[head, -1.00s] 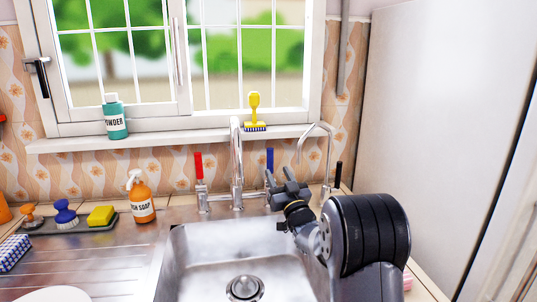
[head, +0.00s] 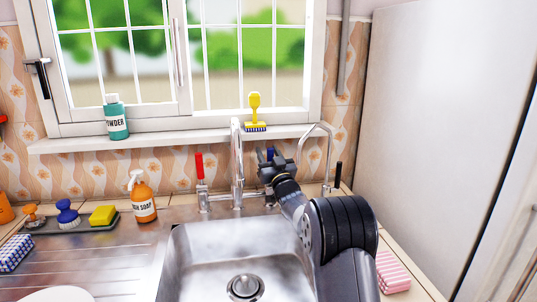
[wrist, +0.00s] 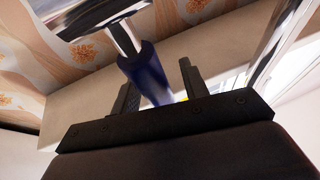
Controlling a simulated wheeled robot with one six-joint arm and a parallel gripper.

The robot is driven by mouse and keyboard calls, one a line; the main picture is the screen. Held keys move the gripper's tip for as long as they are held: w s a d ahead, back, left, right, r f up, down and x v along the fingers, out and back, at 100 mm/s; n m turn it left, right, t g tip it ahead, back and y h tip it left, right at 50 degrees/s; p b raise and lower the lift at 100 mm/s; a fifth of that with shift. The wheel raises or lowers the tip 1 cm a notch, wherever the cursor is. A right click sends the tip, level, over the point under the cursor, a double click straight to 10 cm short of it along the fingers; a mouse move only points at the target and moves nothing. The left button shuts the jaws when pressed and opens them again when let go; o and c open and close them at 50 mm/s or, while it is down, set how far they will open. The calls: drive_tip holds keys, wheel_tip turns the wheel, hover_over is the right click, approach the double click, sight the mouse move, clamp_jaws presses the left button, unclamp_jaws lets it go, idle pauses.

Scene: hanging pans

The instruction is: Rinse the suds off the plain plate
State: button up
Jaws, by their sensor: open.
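A white plate (head: 66,294) lies at the bottom left of the head view, on the ribbed drainboard; only its top edge shows, and I cannot make out suds. The steel sink (head: 195,255) is empty. Its tall tap (head: 237,165) has a red handle (head: 199,167) on the left and a blue handle (head: 270,152) on the right. My gripper (head: 269,160) is at the blue handle, covering most of it. In the wrist view my gripper (wrist: 157,85) is open, with the blue handle (wrist: 147,73) between its fingers, nearer the left one; contact is unclear.
A second thin tap (head: 329,165) with a black handle stands right of my gripper. An orange soap bottle (head: 141,197), brushes and a yellow sponge (head: 103,215) are left of the sink. A yellow brush (head: 254,112) and powder bottle (head: 115,117) stand on the windowsill. A tall white panel bounds the right.

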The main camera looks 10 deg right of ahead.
clamp_jaws()
idle(0.3)
drive_tip(key=shift+f, duration=0.1)
